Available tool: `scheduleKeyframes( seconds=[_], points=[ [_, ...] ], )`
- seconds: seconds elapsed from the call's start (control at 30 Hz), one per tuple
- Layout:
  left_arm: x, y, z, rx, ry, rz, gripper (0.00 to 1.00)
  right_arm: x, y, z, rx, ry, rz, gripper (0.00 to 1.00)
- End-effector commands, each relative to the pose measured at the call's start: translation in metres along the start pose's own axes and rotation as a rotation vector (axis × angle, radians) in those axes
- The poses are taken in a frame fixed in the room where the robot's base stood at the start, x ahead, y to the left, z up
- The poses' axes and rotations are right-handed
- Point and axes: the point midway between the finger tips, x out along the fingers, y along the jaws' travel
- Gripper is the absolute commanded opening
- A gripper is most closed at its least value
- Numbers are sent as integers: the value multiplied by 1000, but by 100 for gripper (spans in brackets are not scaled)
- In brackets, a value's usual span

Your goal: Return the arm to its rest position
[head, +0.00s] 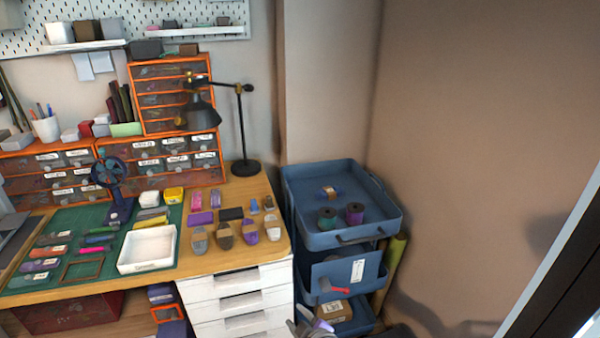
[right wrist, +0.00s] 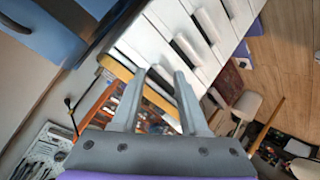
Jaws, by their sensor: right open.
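My right gripper (head: 312,322) shows at the bottom edge of the head view, in front of the blue cart and just right of the white drawers. Only its tip end is in the picture there. In the right wrist view, its two grey fingers (right wrist: 158,80) stand apart with nothing held between them. The white drawer unit (right wrist: 190,40) and the desk edge lie beyond the fingers. My left gripper is in neither view.
A blue cart (head: 325,236) with spools stands right of the wooden desk (head: 215,262). The desk bears a white tray (head: 174,251), a green mat (head: 100,282), several small bundles and a black lamp (head: 243,130). Orange drawer cabinets line the back. A bare wall fills the right.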

Motion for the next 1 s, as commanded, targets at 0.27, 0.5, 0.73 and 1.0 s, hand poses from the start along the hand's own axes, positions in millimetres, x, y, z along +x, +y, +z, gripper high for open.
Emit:
scheduleKeyframes(
  seconds=[0.27,0.5,0.73,1.0],
  points=[
    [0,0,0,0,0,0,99,-122,-6,64,414,-289,-79,44],
    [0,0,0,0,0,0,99,-209,-34,118,729,-539,-36,44],
    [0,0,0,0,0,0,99,-269,-62,158,949,-720,53,44],
    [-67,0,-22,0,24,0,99,-315,-30,115,979,-722,81,44]
  ],
)
